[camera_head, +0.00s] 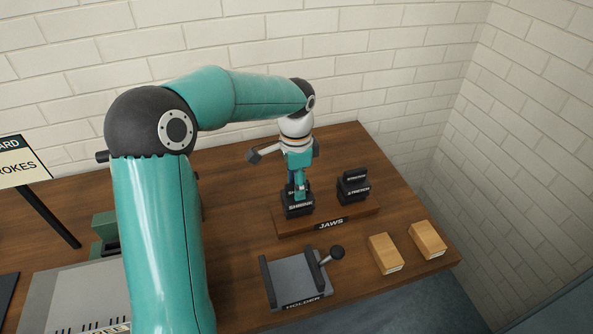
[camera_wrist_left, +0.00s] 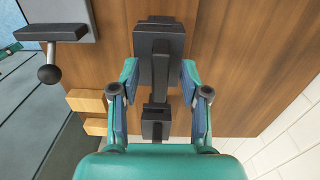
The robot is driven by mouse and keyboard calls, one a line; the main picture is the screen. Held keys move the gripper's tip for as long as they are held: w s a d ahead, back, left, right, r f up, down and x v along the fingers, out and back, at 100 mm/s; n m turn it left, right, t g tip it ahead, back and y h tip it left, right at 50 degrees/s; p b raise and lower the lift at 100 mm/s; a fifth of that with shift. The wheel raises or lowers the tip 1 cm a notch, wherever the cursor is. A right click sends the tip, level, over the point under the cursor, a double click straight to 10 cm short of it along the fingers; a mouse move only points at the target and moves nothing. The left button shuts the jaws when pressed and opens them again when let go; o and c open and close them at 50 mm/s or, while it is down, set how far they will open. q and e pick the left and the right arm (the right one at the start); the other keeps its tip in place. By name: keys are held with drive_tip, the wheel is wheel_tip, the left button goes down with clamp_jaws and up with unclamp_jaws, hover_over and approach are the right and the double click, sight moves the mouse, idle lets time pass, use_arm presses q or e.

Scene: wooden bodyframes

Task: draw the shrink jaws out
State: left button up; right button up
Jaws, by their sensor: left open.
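The shrink jaws (camera_head: 299,209), a dark block lettered SHRINK, sit at the left end of the wooden jaws stand (camera_head: 326,223). My left gripper (camera_head: 299,186) points down right over them. In the left wrist view my open left fingers (camera_wrist_left: 159,76) lie on either side of the shrink jaws (camera_wrist_left: 158,45), with gaps showing. The stretch jaws (camera_head: 354,188) sit at the stand's right end and appear lower in the wrist view (camera_wrist_left: 156,124). My gripper partly hides the top of the shrink jaws in the head view. My right gripper is not in view.
A grey holder (camera_head: 293,283) with a black knob lever (camera_head: 331,256) lies in front of the stand. Two wooden blocks (camera_head: 385,254) (camera_head: 428,241) lie to its right. A sign (camera_head: 20,168) stands at the left. A brick wall (camera_head: 400,70) rises behind the table.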

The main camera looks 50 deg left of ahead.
use_arm(q)
wheel_tip(320, 180, up, 12)
drive_tip(key=shift+w+a, duration=0.15)
idle(0.3)
drive_tip(key=shift+f, duration=0.1)
idle(0.6)
